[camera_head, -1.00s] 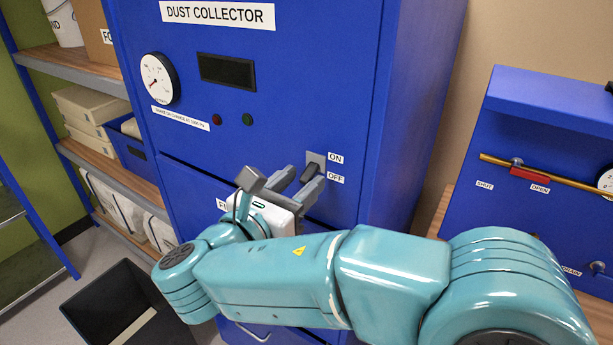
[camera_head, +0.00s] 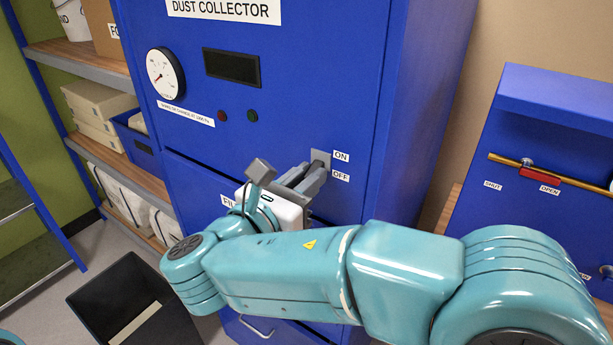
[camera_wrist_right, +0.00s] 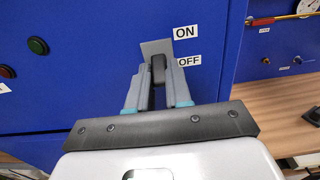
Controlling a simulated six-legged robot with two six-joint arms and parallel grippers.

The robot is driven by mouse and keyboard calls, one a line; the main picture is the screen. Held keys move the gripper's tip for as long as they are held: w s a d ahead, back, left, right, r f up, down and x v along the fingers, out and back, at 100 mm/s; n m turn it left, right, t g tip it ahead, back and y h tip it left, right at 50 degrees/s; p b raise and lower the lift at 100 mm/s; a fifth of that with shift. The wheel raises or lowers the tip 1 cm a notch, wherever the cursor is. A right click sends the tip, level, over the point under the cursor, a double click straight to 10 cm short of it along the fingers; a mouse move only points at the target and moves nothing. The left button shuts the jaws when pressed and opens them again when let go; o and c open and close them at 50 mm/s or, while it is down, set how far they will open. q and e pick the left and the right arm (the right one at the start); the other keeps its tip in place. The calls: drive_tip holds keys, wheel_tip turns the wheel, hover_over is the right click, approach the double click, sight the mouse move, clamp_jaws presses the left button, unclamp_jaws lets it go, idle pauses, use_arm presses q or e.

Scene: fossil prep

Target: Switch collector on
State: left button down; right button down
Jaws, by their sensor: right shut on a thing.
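The dust collector (camera_head: 285,105) is a tall blue cabinet with a gauge, a dark display and two small lamps. Its switch sits on a grey plate (camera_head: 321,156) beside the ON and OFF labels. My right gripper (camera_head: 312,176) is at the plate, its jaws shut on the switch lever. In the right wrist view the dark lever (camera_wrist_right: 158,70) stands between the two fingers, in front of the lower part of the plate near the OFF label. The fingers hide much of the lever in the head view. My left gripper is not in view.
A shelf rack (camera_head: 85,65) with boxes and bags stands at the left. A black open bin (camera_head: 118,300) is on the floor at lower left. A blue panel (camera_head: 560,140) with a brass pipe and red handle (camera_head: 540,174) stands at the right.

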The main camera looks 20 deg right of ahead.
sight(316, 165)
wheel_tip(316, 165, up, 3)
drive_tip(key=g+y+p, duration=0.3)
drive_tip(key=y+p, duration=0.1)
drive_tip(key=p, duration=0.6)
drive_tip(key=shift+f+p, duration=0.1)
drive_tip(key=shift+p, duration=0.3)
drive_tip(key=shift+g+y+p, duration=0.4)
drive_tip(key=shift+g+y, duration=0.2)
drive_tip(key=shift+y, duration=0.2)
drive_tip(key=shift+w+d+r+g+y, duration=0.1)
drive_tip(key=shift+r+g+y, duration=0.1)
drive_tip(key=shift+g+y, duration=0.3)
drive_tip(key=shift+w+d+r+g+y, duration=0.1)
drive_tip(key=shift+r+g+y, duration=0.1)
drive_tip(key=shift+g+y, duration=0.3)
drive_tip(key=c, duration=1)
unclamp_jaws()
drive_tip(key=shift+c, duration=0.2)
drive_tip(key=v, duration=1.6)
drive_tip(key=shift+d+r, duration=0.2)
drive_tip(key=shift+r, duration=0.15)
